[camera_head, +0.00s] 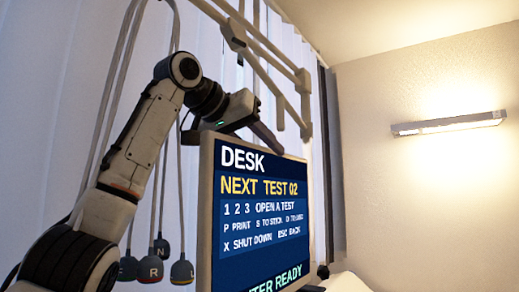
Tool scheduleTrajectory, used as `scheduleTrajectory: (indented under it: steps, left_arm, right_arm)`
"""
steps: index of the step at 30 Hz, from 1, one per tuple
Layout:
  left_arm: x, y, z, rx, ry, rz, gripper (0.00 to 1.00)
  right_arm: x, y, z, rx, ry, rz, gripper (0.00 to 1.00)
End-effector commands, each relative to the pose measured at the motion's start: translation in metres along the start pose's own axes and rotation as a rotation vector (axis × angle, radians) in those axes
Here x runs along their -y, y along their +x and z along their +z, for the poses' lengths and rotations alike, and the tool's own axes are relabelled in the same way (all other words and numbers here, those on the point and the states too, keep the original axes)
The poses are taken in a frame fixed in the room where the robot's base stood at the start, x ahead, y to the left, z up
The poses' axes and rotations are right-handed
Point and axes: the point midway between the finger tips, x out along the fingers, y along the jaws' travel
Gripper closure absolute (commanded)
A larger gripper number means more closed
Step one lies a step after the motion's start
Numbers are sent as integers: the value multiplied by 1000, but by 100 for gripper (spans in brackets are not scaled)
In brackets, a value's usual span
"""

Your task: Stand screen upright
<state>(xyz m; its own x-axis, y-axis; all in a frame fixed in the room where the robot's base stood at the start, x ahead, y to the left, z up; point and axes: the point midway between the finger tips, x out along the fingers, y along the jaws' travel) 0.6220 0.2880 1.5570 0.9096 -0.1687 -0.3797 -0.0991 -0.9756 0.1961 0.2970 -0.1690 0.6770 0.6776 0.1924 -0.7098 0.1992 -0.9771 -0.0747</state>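The screen (262,215) has a pale frame and a blue display reading "DESK" and "NEXT TEST 02". It stands close to upright in the middle of the view, turned at an angle; its bottom is cut off by the picture edge. My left gripper (268,138) is at the screen's top edge, with a dark finger reaching down to the right over it. I cannot tell whether it touches the screen or how far its fingers are apart, as one finger is not clearly visible. My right gripper is not in view.
Several dark pendants (153,269) hang on cables behind my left arm. A pale rail frame (262,50) rises behind the screen, before a pleated curtain (50,90). A lit wall lamp (450,123) is on the right wall. A white surface (345,283) shows at the bottom.

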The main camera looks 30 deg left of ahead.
Motion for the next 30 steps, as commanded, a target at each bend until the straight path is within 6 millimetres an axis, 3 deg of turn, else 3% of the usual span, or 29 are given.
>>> scheduleTrajectory:
  steps: [11, 24, 30]
  left_arm:
    - [2, -6, -2, -7, 1, -1, 62]
    - [1, -84, 0, -6, 1, 1, 62]
    - [1, -101, 0, -3, 1, 1, 62]
  right_arm:
    - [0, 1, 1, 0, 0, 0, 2]
    - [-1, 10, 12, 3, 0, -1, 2]
    - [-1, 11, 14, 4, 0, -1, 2]
